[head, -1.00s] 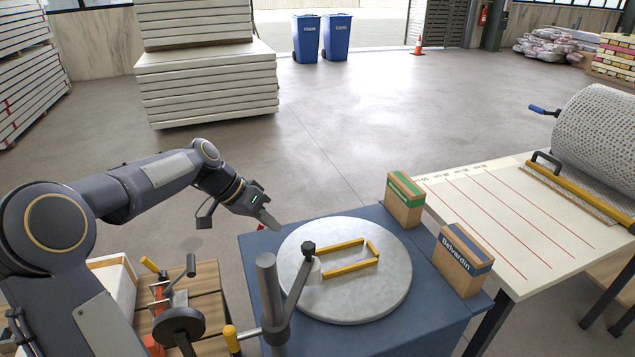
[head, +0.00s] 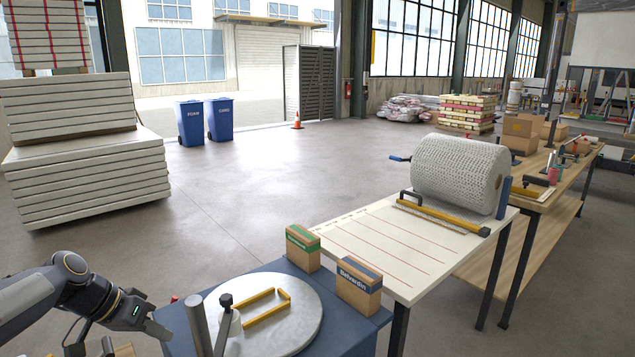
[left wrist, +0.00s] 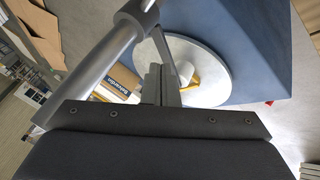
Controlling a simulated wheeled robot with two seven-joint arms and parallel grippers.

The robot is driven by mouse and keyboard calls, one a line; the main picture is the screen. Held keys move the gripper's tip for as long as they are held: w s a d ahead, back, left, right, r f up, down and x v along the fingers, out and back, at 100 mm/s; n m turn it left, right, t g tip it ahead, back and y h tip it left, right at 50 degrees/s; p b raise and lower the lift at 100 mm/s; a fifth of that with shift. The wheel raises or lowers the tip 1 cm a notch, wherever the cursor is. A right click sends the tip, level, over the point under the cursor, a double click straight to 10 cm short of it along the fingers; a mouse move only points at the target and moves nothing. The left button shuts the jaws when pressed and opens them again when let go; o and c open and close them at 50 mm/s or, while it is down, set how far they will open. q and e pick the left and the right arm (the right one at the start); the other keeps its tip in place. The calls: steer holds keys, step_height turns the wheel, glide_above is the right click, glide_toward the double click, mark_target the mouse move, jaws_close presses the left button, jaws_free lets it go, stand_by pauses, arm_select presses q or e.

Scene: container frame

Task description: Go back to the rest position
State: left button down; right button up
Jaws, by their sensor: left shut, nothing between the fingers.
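My left gripper (head: 158,329) comes in at the lower left of the head view, beside the left edge of the blue stand (head: 375,322). Its fingers are shut and empty. In the left wrist view the closed fingers (left wrist: 161,85) point toward the round grey disc (left wrist: 207,72). The disc (head: 300,335) lies on the blue stand with a yellow frame on it, and a grey post (head: 197,325) with an arm stands at its near left. My right gripper is in neither view.
Two small cartons, one green-banded (head: 303,248) and one blue-banded (head: 359,286), stand at the stand's back edge. A white lined table (head: 385,245) with a large mesh roll (head: 458,175) is to the right. Open floor (head: 270,195) lies beyond; blue bins (head: 191,123) stand at the back.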

arm_select(q)
steer(key=s+d+f+n+t+y, duration=0.1)
steer(key=s+d, duration=0.4)
steer(key=s, duration=0.7)
steer(key=s+d+f+n+t+y, duration=0.1)
steer(key=s+d+n, duration=0.3)
steer(key=s, duration=0.9)
steer(key=shift+d, duration=0.65)
